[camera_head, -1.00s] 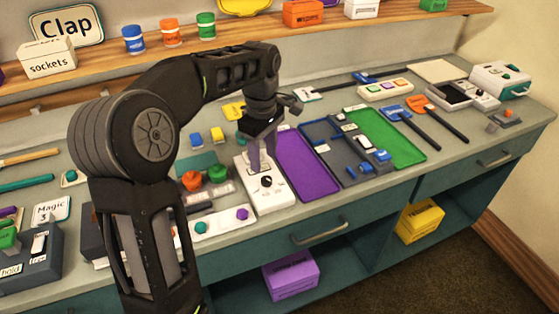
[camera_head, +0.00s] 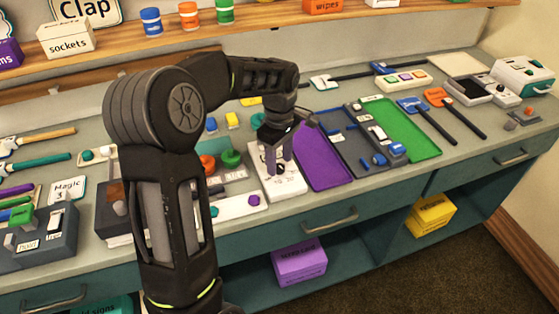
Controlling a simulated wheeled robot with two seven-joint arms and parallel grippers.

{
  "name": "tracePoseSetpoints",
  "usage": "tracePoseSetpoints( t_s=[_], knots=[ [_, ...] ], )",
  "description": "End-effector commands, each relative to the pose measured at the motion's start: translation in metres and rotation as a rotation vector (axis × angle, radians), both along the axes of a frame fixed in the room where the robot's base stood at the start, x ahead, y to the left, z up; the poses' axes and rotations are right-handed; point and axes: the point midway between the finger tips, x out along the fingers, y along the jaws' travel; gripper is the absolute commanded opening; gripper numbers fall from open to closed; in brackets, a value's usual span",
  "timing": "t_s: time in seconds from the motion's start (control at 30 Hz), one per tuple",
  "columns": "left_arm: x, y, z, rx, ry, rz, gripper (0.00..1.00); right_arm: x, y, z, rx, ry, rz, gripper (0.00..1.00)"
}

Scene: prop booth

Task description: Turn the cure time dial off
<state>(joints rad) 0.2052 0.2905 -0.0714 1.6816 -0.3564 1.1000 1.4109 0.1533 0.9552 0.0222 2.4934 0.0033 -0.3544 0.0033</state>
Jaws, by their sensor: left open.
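The white box (camera_head: 292,186) that carries a dark dial lies on the grey counter, left of the purple tray. My left gripper (camera_head: 278,168) points down over the upper part of this box, with its fingers at the dial. The fingers hide the dial, so I cannot see its setting or whether they touch it. The left gripper is open. My right gripper is not in view.
The purple tray (camera_head: 322,161) is close on the right of the box. The counter's front edge is near.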

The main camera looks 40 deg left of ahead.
Motion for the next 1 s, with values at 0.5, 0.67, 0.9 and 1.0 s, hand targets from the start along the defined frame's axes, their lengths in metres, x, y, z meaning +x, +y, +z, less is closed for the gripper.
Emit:
tracePoseSetpoints(
  t_s=[0.5,0.67,0.9,1.0],
  knots=[
    [0.0000,0.0000,-0.0118,0.001,-0.001,0.000,0.40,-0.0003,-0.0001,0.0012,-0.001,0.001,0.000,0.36],
    [0.0000,0.0000,-0.0117,0.001,-0.001,0.000,0.27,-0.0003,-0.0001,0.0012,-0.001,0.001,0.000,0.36],
    [0.0000,0.0000,-0.0115,0.001,-0.001,0.000,0.08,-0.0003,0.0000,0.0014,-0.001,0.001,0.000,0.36],
    [0.0000,0.0001,-0.0115,0.001,-0.001,0.000,0.00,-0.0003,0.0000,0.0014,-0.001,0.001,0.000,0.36]
  ],
)
